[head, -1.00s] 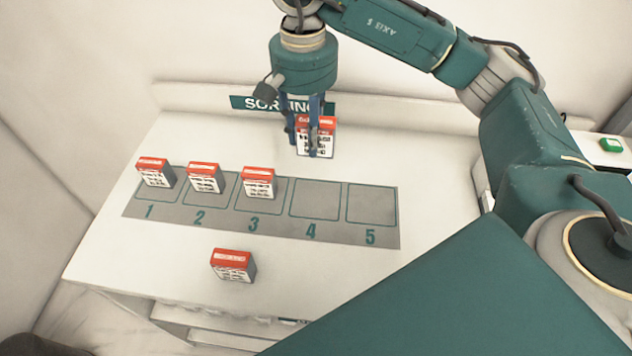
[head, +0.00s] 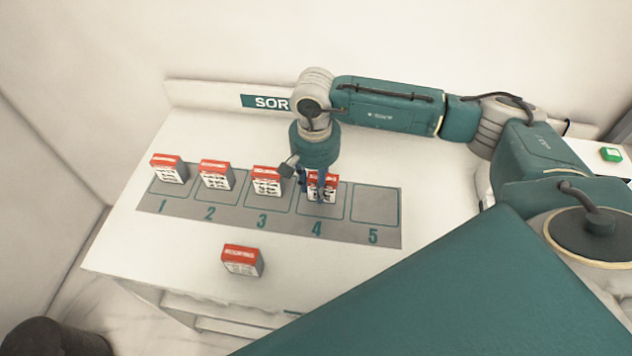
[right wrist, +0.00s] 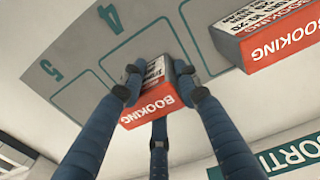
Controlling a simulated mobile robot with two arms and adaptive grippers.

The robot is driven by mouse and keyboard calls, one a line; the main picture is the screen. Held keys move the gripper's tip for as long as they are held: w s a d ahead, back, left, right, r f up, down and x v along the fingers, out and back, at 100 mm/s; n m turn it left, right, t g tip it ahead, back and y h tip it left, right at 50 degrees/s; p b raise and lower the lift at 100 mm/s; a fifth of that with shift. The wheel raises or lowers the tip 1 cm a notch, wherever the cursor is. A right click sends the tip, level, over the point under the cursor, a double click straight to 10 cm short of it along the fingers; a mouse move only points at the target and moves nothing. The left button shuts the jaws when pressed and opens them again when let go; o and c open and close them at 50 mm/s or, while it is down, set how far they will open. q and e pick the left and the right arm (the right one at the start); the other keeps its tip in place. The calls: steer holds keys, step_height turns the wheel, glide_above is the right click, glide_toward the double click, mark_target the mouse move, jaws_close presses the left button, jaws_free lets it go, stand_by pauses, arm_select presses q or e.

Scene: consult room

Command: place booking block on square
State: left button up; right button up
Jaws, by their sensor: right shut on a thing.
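My right gripper (head: 317,186) is shut on a booking block (head: 323,190) with a red top and white printed face. The block is at square 4 (head: 318,213) of the grey numbered strip; whether it touches the strip I cannot tell. In the right wrist view the fingers (right wrist: 150,90) close around the block (right wrist: 150,103), its red BOOKING side showing. Similar blocks stand on square 1 (head: 168,169), square 2 (head: 216,175) and square 3 (head: 267,181). Another block (head: 242,261) stands in front of the strip. Square 5 (head: 373,205) is empty. My left gripper is out of view.
The white table (head: 150,235) is clear in front of the strip except for the single block. A low rear ledge carries a SORTING sign (head: 265,102), partly hidden by my arm. A green item (head: 611,154) lies far right.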

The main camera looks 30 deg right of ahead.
steer(key=shift+f, duration=0.1)
steer(key=o, duration=1.2)
steer(key=shift+r, duration=0.3)
step_height(320, 180, up, 11)
steer(key=b, duration=0.3)
steer(key=shift+a+f+b, duration=0.1)
steer(key=shift+f+b, duration=0.1)
steer(key=shift+b, duration=0.1)
steer(key=shift+r, duration=0.55)
